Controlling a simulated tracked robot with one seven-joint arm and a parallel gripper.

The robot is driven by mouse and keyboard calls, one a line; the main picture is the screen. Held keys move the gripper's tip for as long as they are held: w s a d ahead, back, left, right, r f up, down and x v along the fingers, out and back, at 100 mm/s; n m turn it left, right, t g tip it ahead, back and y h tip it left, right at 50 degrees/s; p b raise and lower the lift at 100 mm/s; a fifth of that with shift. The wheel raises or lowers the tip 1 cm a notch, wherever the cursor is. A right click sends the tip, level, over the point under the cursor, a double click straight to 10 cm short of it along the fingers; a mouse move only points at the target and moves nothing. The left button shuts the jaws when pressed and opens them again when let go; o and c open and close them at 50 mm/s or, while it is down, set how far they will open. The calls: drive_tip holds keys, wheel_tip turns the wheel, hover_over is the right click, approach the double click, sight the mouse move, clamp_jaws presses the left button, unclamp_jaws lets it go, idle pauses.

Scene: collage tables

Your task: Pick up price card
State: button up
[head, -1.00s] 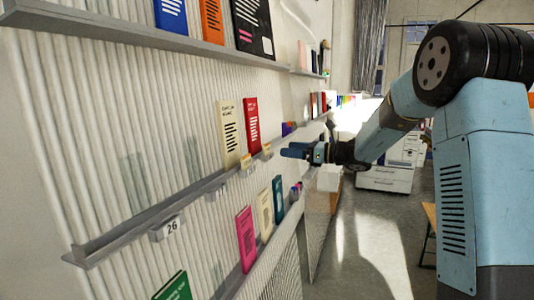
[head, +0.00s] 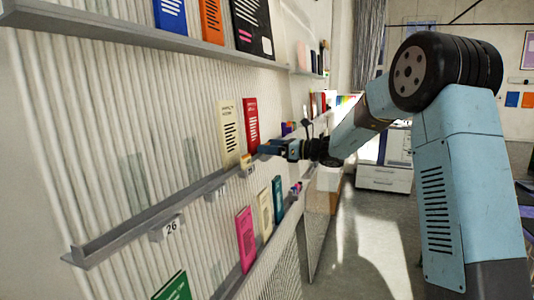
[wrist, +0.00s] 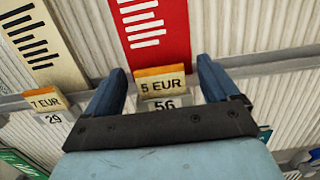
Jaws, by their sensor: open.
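My gripper (head: 264,149) is at the middle shelf, in front of the red book (head: 251,124). In the wrist view its two blue fingers (wrist: 161,68) are open. A price card reading "5 EUR" (wrist: 162,88), white with an orange top, stands between them with a gap on each side. A label "56" sits just below the card, partly cut off by the gripper's dark bar. A second price card, "7 EUR" (wrist: 45,101), stands to the left above label "29". It also shows in the head view (head: 246,160). The "5 EUR" card is hidden by my gripper in the head view.
The middle shelf (head: 130,228) bears a cream book (head: 229,132) beside the red book, both close to the gripper. An upper shelf (head: 110,32) and a lower row with a pink book (head: 245,240) also hold books. Open floor lies to the right.

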drive_tip(key=shift+c, duration=0.4)
drive_tip(key=c, duration=1)
drive_tip(key=shift+c, duration=0.2)
